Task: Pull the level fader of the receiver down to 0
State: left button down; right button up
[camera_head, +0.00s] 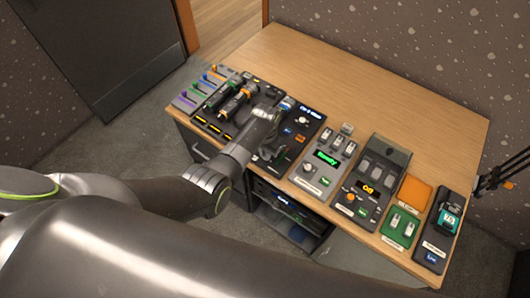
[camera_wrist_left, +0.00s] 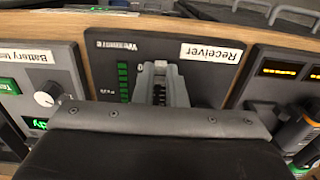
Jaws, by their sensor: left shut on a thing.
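The receiver (camera_wrist_left: 215,78) is a dark panel with a white "Receiver" label, upside down in the left wrist view, and a green level column beside its fader slot. The level fader's pale cap (camera_wrist_left: 160,66) sits between the fingers of my left gripper (camera_wrist_left: 161,74), which is shut on it. The slot runs from the cap toward the wrist. In the head view the receiver (camera_head: 303,122) is near the desk's front left, and my left gripper (camera_head: 279,108) reaches onto it, hiding the fader. My right gripper is not in view.
The control panel with a green display (camera_head: 327,158) stands right of the receiver; more modules follow toward the right. Left of it are a charger-like panel with dark handheld units (camera_head: 234,103) and colored faders (camera_head: 205,88). The desk's back (camera_head: 365,85) is clear.

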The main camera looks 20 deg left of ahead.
pick_arm(q)
jog(key=c, duration=1.9)
grip_release()
jog(key=shift+s+f, duration=0.15)
jog(key=shift+o, duration=2.2)
jog(key=shift+a, duration=0.1)
jog(key=shift+r, duration=0.55)
notch_tip(320, 180, up, 16)
jog(key=shift+r, duration=0.2)
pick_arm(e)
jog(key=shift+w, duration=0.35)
